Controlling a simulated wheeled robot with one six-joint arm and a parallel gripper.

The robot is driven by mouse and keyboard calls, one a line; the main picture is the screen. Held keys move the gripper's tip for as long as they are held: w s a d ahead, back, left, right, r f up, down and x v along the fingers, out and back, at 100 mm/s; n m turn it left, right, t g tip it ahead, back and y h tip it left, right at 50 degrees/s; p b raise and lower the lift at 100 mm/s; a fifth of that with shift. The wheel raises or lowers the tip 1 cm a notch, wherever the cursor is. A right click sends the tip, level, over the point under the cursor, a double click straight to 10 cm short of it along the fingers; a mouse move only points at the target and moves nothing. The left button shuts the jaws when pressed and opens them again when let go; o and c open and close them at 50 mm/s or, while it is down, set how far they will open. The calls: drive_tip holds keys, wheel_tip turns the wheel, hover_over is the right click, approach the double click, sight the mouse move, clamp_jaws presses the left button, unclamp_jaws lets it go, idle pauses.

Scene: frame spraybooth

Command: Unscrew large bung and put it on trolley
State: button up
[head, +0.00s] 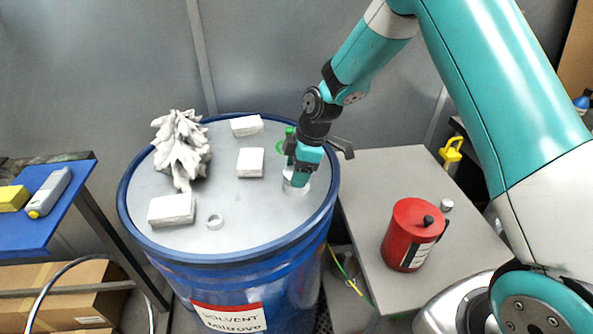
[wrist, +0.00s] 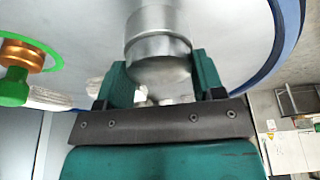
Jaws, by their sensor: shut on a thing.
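The large bung (wrist: 160,55) is a silver metal cylinder on the grey lid (head: 200,245) of a blue drum. My gripper (head: 298,178) reaches down to the right side of the lid. In the wrist view the gripper's teal fingers (wrist: 155,88) are shut around the bung, one on each side. In the head view the gripper mostly hides the bung, and a pale rim shows at its base. I cannot tell how far the bung is unscrewed. A grey-topped table (head: 375,185) stands right of the drum and a blue-topped one (head: 40,232) left; I cannot tell which is the trolley.
A green fitting (head: 281,146) stands behind my gripper.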

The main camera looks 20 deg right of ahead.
drive_tip(key=shift+w+f+n+g, duration=0.1)
drive_tip(key=shift+n+g, duration=0.2)
drive_tip(key=shift+n, duration=0.8)
drive_tip(key=shift+n+g+b, duration=0.4)
drive_tip(key=shift+n+b, duration=0.05)
drive_tip(key=shift+n, duration=0.75)
drive_tip(key=n+b, duration=0.1)
drive_tip(key=n, duration=0.2)
drive_tip(key=shift+g, duration=0.4)
drive_tip(key=shift+n+h+b, duration=0.3)
drive_tip(key=shift+n, duration=0.5)
